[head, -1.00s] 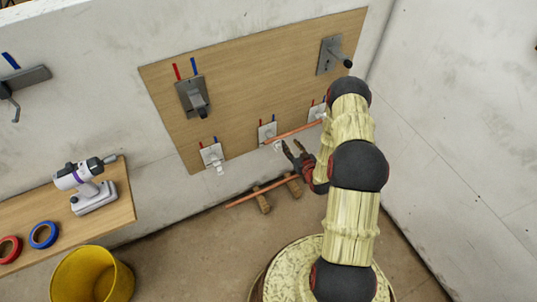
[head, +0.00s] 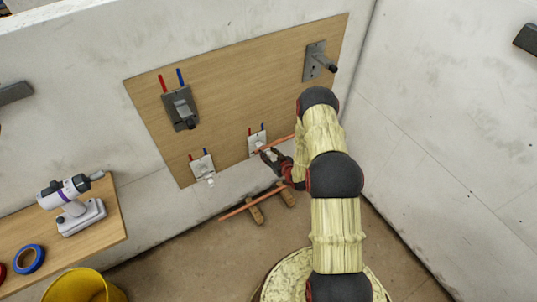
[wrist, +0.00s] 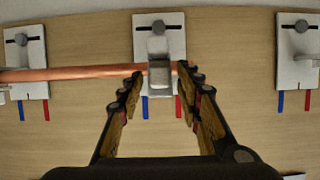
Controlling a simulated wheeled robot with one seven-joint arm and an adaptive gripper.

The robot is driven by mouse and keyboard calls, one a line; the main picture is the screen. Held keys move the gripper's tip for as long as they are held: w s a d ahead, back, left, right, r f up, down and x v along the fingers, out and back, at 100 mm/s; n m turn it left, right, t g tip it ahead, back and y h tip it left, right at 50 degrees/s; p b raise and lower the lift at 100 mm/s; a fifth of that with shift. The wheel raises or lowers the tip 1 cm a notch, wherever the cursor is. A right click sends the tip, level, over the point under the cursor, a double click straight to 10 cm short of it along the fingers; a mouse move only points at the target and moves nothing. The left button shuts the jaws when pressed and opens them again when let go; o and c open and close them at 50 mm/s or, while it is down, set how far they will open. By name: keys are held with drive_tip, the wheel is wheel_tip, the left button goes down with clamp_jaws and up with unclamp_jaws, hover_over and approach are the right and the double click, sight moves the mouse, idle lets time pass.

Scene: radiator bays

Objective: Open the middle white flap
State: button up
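The middle white flap (wrist: 158,75) is a plate with a round grey knob and a protruding grey-white tab. It also shows in the head view (head: 257,143), partly behind my gripper. My gripper (wrist: 160,78) is open in the wrist view, with one finger on each side of the tab. I see no clear contact. In the head view my gripper (head: 268,157) is right at the middle flap. A copper pipe (wrist: 70,73) crosses horizontally at the tab. The left white flap (head: 203,167) is clear of my gripper. The right one is hidden behind my arm in the head view.
Neighbouring white plates stand left (wrist: 25,65) and right (wrist: 297,60) in the wrist view. Grey fixtures (head: 181,108) (head: 318,62) sit higher on the wooden board (head: 235,85). A pipe (head: 240,209) lies across wooden blocks on the floor. A shelf (head: 105,235) holds a drill.

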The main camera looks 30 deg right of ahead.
drive_tip(key=shift+c, duration=1.3)
clamp_jaws()
drive_tip(key=shift+w+r+g+p, duration=0.25)
drive_tip(key=shift+r+g+p, duration=0.25)
drive_tip(key=shift+p, duration=0.2)
drive_tip(key=shift+w+g+p, duration=0.1)
drive_tip(key=shift+g+p, duration=0.3)
drive_tip(key=shift+g, duration=0.1)
drive_tip(key=shift+f, duration=0.1)
